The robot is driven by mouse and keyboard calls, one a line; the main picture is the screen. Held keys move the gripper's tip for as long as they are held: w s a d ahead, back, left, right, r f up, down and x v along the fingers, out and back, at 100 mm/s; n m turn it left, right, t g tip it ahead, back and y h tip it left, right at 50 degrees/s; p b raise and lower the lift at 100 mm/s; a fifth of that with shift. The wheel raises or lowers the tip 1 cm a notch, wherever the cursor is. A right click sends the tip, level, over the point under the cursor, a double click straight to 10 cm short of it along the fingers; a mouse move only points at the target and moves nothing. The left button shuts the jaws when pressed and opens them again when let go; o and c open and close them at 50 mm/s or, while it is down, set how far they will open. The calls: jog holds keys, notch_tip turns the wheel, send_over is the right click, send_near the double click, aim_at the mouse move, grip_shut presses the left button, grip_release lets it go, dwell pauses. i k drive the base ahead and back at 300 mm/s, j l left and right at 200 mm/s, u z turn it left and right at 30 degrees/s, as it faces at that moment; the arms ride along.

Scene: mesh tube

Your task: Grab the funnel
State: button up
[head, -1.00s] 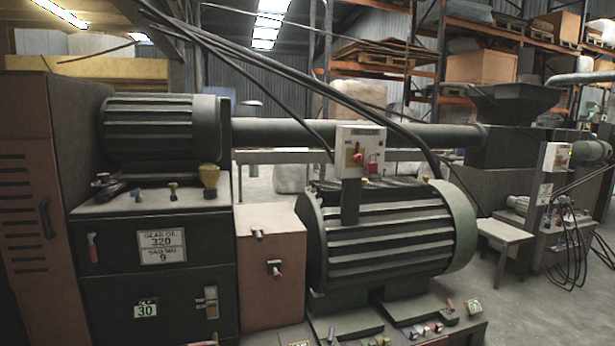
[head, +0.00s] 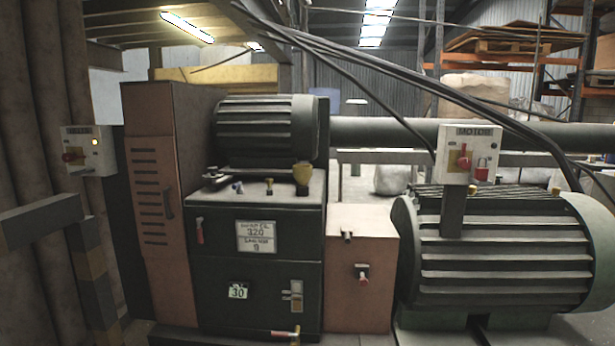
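A small yellow funnel-shaped piece (head: 302,175), wider at the top than below, stands upright on the top of the dark green gearbox cabinet (head: 222,275). It is near the cabinet's right end, in front of the ribbed green motor (head: 266,131). It is too small to make out in detail, but it looks like the funnel. Several small fittings stand to its left on the same top. My gripper is not in view.
A brown louvred cabinet (head: 160,200) stands left of the gearbox. A grey rail (head: 40,221) and a control box (head: 88,150) are at the left. Black cables (head: 400,75) hang over the large motor (head: 500,250) at the right.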

aim_at(302, 173)
jog(key=i+l, duration=0.1)
jog(key=i, duration=0.45)
jog(key=i+l+u, duration=0.1)
jog(key=i, duration=0.45)
jog(key=i+l, duration=0.15)
jog(key=i, duration=0.4)
jog(key=i+l+u, duration=0.1)
jog(key=i, duration=0.45)
